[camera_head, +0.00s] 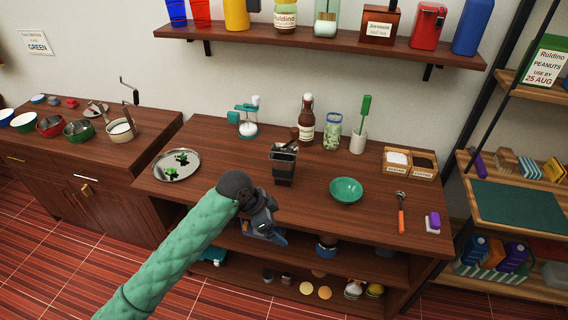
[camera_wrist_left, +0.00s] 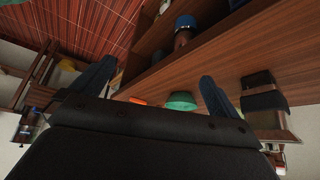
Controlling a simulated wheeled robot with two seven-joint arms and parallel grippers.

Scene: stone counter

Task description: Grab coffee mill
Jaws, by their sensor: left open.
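A dark, square-sided object with a flared top (camera_head: 284,165) stands upright on the middle of the wooden counter. It looks like the coffee mill, though its small details are hard to make out. A dark block-shaped thing (camera_wrist_left: 262,97) at the right of the left wrist view appears to be the same object, outside the fingers. My left gripper (camera_head: 266,226) is at the counter's front edge, in front of and slightly left of it. Its fingers also show spread apart and empty in the left wrist view (camera_wrist_left: 157,72). My right gripper is not in view.
A round metal tray (camera_head: 190,168) lies left of the dark object, and a green bowl (camera_head: 346,188) lies to its right. A brown bottle (camera_head: 306,122), a jar (camera_head: 332,132) and a siphon-like glass (camera_head: 247,128) stand behind. Shelves with items lie below the counter.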

